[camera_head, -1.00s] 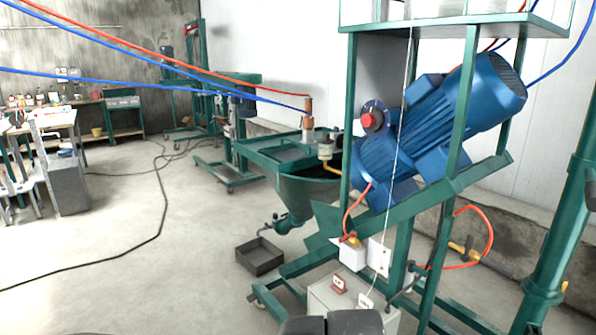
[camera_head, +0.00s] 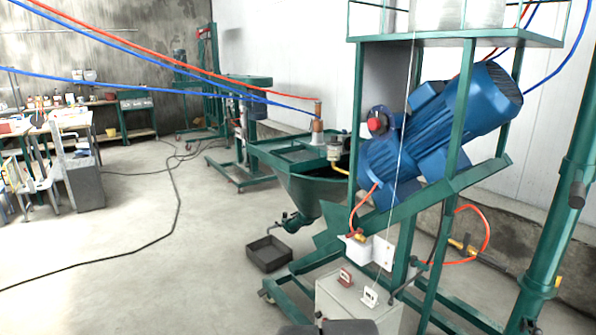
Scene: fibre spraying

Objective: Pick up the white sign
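A small white sign (camera_head: 370,296) with dark marks stands on the top of a light grey cabinet (camera_head: 338,309) at the bottom centre of the head view. A small red sign (camera_head: 345,278) with a pale patch stands beside it, to the left and slightly farther back. The two signs are apart. A dark grey rounded part of my own body shows at the bottom edge, in front of the cabinet. My gripper's fingers are not visible, so their distance from the white sign cannot be seen.
A green frame (camera_head: 462,130) carrying a blue motor (camera_head: 440,130) rises behind and right of the cabinet. A green hopper (camera_head: 305,193) and a dark tray (camera_head: 268,254) stand beyond. Cables cross the floor at left, which is otherwise largely clear.

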